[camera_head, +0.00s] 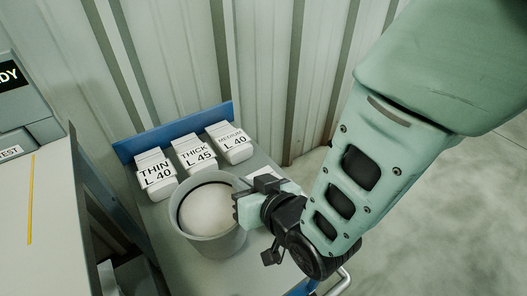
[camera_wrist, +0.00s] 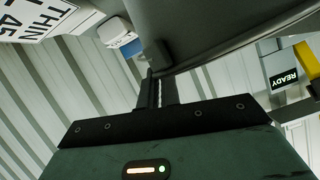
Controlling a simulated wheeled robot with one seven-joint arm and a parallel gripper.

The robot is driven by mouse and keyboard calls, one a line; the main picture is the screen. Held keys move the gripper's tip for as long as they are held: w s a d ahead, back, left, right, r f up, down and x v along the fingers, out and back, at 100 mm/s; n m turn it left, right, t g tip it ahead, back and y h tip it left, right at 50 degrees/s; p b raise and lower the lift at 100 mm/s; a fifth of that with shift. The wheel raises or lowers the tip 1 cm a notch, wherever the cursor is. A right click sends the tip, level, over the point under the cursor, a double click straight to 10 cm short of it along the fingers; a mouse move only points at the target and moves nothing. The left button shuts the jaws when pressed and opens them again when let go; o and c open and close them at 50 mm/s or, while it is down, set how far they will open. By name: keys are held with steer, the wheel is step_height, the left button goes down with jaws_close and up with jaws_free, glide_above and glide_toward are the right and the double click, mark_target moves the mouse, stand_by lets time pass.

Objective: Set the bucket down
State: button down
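The grey bucket (camera_head: 216,246) is upright over the grey top of the cart (camera_head: 180,262), with pale powder inside. I cannot tell whether its base touches the top. My gripper (camera_head: 240,208) is at the right side of the bucket's rim, its fingers closed on the wall. In the wrist view the fingers (camera_wrist: 160,90) are close together at the edge of the bucket's dark wall (camera_wrist: 215,30). The far part of the grip is hidden by the bucket.
White packs labelled THIN (camera_head: 155,176), THICK (camera_head: 195,154) and MEDIUM (camera_head: 231,143) stand along the cart's blue back edge (camera_head: 130,147). A pale bench with a READY display (camera_head: 12,76) is at left. Corrugated wall lies behind. Free top shows in front of the bucket.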

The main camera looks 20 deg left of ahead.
step_height(320, 180, down, 4)
steer(key=shift+f, duration=0.1)
stand_by(0.4)
steer(key=c, duration=1.6)
jaws_free()
steer(key=shift+d, duration=0.1)
steer(key=p+v, duration=0.9)
steer(key=v, duration=0.3)
